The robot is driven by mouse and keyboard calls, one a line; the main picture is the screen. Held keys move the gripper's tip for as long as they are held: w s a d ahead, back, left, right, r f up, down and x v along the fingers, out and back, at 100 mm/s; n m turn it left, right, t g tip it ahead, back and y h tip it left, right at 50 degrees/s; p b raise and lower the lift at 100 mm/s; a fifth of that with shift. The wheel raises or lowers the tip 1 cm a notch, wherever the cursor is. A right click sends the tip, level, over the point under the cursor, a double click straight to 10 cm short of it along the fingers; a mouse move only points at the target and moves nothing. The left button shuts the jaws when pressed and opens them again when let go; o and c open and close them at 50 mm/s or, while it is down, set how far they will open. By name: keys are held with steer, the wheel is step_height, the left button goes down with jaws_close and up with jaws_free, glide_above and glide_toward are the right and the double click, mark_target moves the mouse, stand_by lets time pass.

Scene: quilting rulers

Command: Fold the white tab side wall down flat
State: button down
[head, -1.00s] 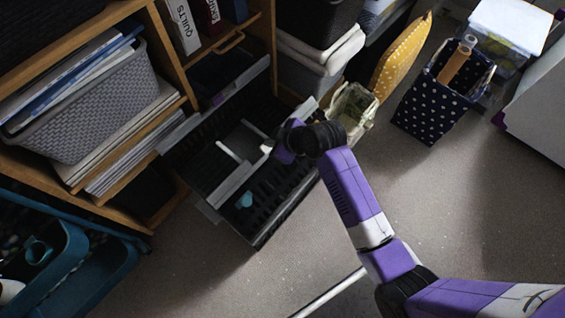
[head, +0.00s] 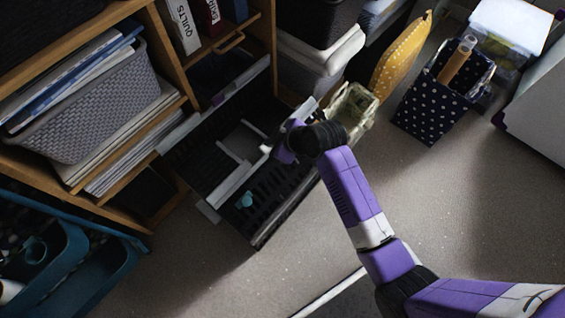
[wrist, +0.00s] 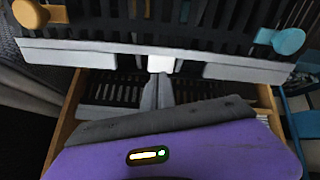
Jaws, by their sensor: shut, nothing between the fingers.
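The black slotted folding crate (head: 285,200) stands on the floor by the shelf, with pale rims. In the wrist view a pale rim (wrist: 90,51) edges a slotted wall (wrist: 215,22). A small white tab (wrist: 160,63) sits mid-rim. A blue tab (wrist: 288,40) and an orange tab (wrist: 30,14) are near its ends; the blue one also shows in the head view (head: 245,200). How far this wall leans is unclear. My gripper (wrist: 157,80) is shut and empty, its tips close to the white tab; contact cannot be told. In the head view my gripper (head: 268,148) is over the crate.
The wooden shelf (head: 185,75) with a grey basket (head: 85,115) stands left. A clear bin (head: 352,105) stands close beside the crate. A yellow cushion (head: 402,55) and a navy dotted bin (head: 425,110) are farther right. The floor (head: 400,190) in front is open.

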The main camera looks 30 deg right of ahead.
steer(key=shift+w+f, duration=0.1)
steer(key=shift+f, duration=0.05)
steer(key=shift+b+x, duration=0.7)
steer(key=shift+x, duration=0.45)
steer(key=shift+w+a+f+g, duration=0.15)
steer(key=shift+w+f+g, duration=0.25)
steer(key=shift+w+f, duration=0.1)
steer(key=shift+w+a+f+g, duration=0.2)
steer(key=shift+w+f+g, duration=0.15)
steer(key=shift+f+g, duration=0.1)
steer(key=shift+w+a+f+g+h, duration=0.15)
steer(key=shift+w+f+g+h, duration=0.15)
steer(key=shift+w+f+g, duration=0.45)
steer(key=shift+w+a+f+g+h, duration=0.15)
steer(key=shift+f+g+h, duration=0.25)
steer(key=shift+f, duration=0.75)
steer(key=shift+w+a+f+g+h, duration=0.1)
steer(key=shift+w+f+g+h, duration=0.1)
steer(key=shift+w+f+g, duration=0.45)
steer(key=shift+s+f, duration=0.2)
steer(key=shift+f, duration=0.1)
step_height(320, 180, up, 6)
steer(key=shift+s+d, duration=0.15)
steer(key=shift+s, duration=0.35)
